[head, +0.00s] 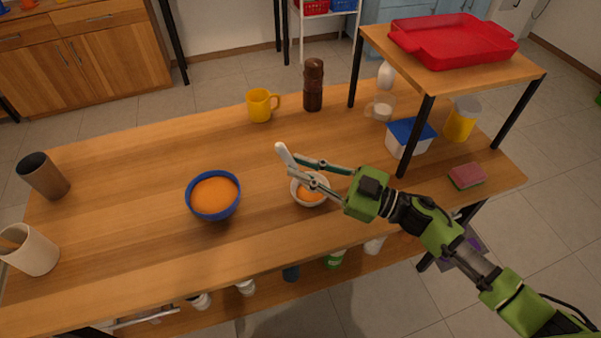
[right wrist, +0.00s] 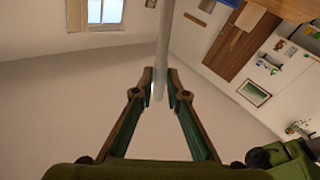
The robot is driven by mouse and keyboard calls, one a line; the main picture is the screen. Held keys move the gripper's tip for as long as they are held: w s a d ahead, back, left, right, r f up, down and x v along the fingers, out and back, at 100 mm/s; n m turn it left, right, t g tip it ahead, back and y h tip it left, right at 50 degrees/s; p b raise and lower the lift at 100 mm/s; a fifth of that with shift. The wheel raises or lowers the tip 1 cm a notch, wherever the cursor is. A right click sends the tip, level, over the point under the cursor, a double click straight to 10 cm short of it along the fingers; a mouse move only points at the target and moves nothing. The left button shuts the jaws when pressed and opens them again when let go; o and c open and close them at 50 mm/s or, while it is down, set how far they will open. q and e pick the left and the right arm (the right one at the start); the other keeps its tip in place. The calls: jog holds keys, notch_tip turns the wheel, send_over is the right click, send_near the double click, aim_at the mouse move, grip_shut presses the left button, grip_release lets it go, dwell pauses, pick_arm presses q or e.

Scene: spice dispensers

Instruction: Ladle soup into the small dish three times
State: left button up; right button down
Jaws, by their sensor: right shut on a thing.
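A blue bowl (head: 189,205) of orange soup stands left of centre on the wooden table. A small white dish (head: 294,196) with orange soup in it stands to its right, partly hidden by my right gripper. My right gripper (head: 299,168) is above the small dish, with its fingers closed on the pale handle of the ladle (head: 284,154). The handle (right wrist: 163,55) also runs up from between the fingertips in the right wrist view (right wrist: 160,88). The ladle's scoop cannot be made out. My left gripper is in neither view.
A yellow mug (head: 259,106) and a brown bottle (head: 313,88) stand at the back. A raised shelf with a red tray (head: 455,48) is on the right, above a blue-lidded container (head: 409,137). A sponge (head: 467,176) lies right. Two cups (head: 43,177) (head: 32,252) stand far left.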

notch_tip(320, 180, up, 6)
jog(key=p, duration=0.4)
jog(key=s+a+f+p, duration=0.1)
jog(key=a, duration=2.2)
jog(key=shift+s+a+f+n+y, duration=0.2)
jog(key=shift+a+n+y, duration=0.1)
jog(key=shift+a+y, duration=0.1)
jog(key=shift+d, duration=0.1)
jog(key=shift+r, duration=0.1)
